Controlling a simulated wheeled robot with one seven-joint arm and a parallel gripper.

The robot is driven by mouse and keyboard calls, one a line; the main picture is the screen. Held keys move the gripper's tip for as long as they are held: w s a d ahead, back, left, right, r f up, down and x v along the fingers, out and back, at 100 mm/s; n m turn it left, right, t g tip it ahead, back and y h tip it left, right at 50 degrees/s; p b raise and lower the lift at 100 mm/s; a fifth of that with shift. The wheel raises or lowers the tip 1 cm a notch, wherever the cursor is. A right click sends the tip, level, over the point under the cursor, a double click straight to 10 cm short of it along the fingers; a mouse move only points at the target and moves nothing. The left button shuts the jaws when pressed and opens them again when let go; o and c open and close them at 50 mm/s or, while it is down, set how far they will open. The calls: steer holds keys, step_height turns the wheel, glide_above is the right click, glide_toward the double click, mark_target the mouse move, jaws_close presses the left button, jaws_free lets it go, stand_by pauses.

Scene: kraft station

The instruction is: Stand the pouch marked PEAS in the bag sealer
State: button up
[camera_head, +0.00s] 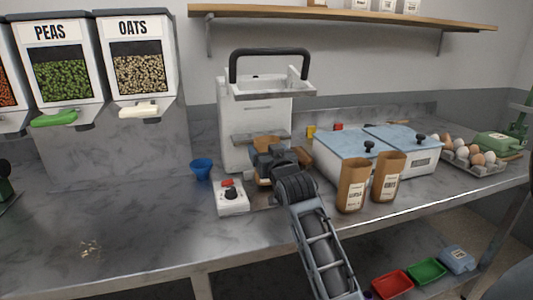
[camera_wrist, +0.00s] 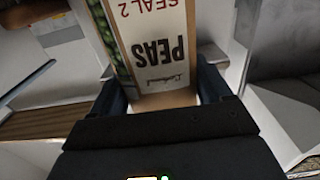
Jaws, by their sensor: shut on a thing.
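The pouch marked PEAS (camera_wrist: 155,45) is brown with a white label, also reads SEAL 2, and shows green peas along one side in the wrist view. My gripper (camera_wrist: 165,95) is shut on it, one finger on each side. In the head view the pouch (camera_head: 267,143) is mostly hidden behind my gripper (camera_head: 270,152), in front of the white bag sealer (camera_head: 242,120) with its raised black handle. I cannot tell whether the pouch touches the sealer or its ledge.
Two brown pouches (camera_head: 352,186) (camera_head: 388,178) stand near the counter's front edge at right, before blue-lidded bins (camera_head: 345,150). A white box with a red button (camera_head: 231,196) and a blue cup (camera_head: 201,168) are left of my gripper. The left counter is mostly clear.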

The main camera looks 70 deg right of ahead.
steer(key=shift+w+d+f, duration=0.15)
steer(key=shift+f, duration=0.25)
steer(key=shift+f, duration=0.1)
steer(key=shift+f, duration=0.15)
steer(key=o, duration=1.7)
steer(key=shift+c, duration=0.2)
steer(key=b+v, duration=0.1)
steer(key=v, duration=1.1)
steer(key=shift+r, duration=0.2)
